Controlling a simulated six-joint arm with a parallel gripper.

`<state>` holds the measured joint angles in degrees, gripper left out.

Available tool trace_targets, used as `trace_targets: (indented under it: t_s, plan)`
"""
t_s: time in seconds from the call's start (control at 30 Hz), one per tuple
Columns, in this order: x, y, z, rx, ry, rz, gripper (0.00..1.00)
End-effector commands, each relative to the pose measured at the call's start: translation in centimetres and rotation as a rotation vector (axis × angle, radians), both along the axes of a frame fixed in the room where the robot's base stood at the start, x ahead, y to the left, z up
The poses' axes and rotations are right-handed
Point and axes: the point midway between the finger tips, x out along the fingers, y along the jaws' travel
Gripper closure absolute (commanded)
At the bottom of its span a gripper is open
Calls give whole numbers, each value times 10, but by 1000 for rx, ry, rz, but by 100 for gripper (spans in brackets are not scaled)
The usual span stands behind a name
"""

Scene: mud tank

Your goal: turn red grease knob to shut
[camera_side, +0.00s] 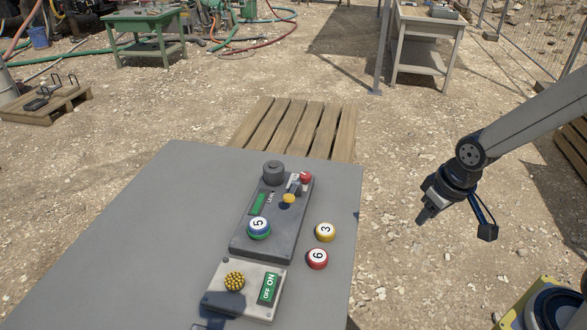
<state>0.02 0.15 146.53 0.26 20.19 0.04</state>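A small red knob (305,177) stands at the far right corner of a dark grey control panel (246,244) on the grey table (130,235). A small whitish part sits just left of it, and a yellow knob (289,198) is just in front. The knob's shut and open marks are too small to read. My gripper (425,216) hangs in the air to the right of the table, well apart from the panel and pointing down. It is small and dark, and its fingers cannot be told apart. Nothing shows in it.
A light switch box (222,299) is in front. The table's left is clear.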

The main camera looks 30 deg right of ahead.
Motion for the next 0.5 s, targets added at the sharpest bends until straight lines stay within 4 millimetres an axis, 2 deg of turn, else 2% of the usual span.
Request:
trace_targets:
  t_s: [0.03,0.07,0.27,0.5]
  plan:
    - [1,0,-1,4,5,-9,46]
    - [2,0,-1,8,9,-18,38]
    - [11,3,-8,71,74,-135,38]
    - [35,15,-26,235,223,-405,38]
